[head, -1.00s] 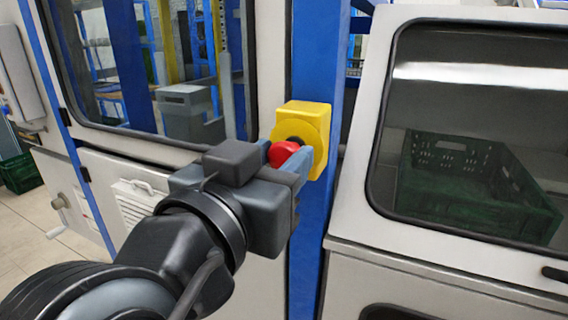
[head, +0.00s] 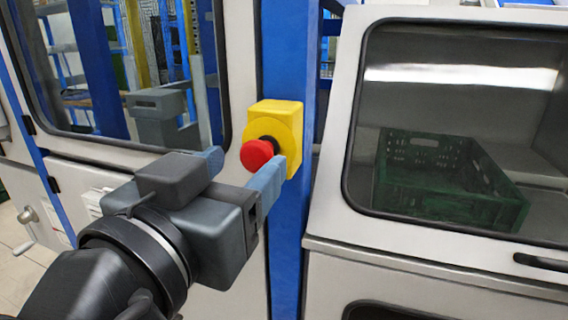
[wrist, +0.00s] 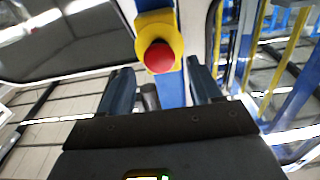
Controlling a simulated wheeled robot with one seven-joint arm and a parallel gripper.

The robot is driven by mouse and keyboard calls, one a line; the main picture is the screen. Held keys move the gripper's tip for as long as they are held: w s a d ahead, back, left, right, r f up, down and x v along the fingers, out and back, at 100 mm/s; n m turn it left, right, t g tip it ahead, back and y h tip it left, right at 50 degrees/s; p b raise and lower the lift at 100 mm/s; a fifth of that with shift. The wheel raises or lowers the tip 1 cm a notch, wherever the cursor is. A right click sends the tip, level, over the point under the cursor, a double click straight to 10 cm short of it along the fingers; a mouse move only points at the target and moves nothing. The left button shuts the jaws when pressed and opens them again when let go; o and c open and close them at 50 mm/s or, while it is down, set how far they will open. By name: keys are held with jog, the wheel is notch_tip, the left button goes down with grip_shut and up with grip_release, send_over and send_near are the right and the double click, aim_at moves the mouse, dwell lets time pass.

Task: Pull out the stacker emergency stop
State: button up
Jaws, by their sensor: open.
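The emergency stop is a red mushroom button (head: 257,154) on a yellow box (head: 289,116), fixed to a blue post (head: 287,50). My gripper (head: 240,172) is open and empty, just in front of the button. In the head view its fingers lie to the left and lower right of the button. In the wrist view the red button (wrist: 159,57) shows whole, beyond and above the gap between the two fingertips (wrist: 158,75). No finger visibly grips it.
A pale machine panel with a dark window (head: 455,60) stands right of the post, with a green crate (head: 450,207) behind the glass. Left of the post is another windowed panel (head: 240,60). A crank handle (head: 27,215) sticks out at the lower left.

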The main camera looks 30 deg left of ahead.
jog(key=b+v, duration=0.1)
jog(key=v, duration=0.4)
dwell(0.5)
jog(key=w+d+f+n+y, duration=0.1)
jog(key=w+d+f+n, duration=0.1)
jog(key=w+d+f, duration=0.3)
jog(key=w+d+f+n, duration=0.2)
jog(key=d+f, duration=0.4)
jog(key=f, duration=0.2)
jog(key=s+d+f+n+g, duration=0.1)
jog(key=d+f+n, duration=0.1)
jog(key=d+f, duration=0.85)
jog(key=s+d+f+m+g, duration=0.1)
jog(key=s+d+f, duration=0.4)
jog(key=d, duration=0.4)
jog(key=s+d+m+h, duration=0.2)
jog(key=s+d+m, duration=0.2)
jog(key=s, duration=0.6)
jog(key=s+d+r+m+h, duration=0.1)
jog(key=s+d+m+h, duration=0.2)
jog(key=s+d, duration=0.3)
jog(key=s, duration=0.3)
jog(key=shift+s+d+m+g, duration=0.2)
jog(key=shift+s+m+g, duration=0.1)
jog(key=shift+s+m, duration=0.1)
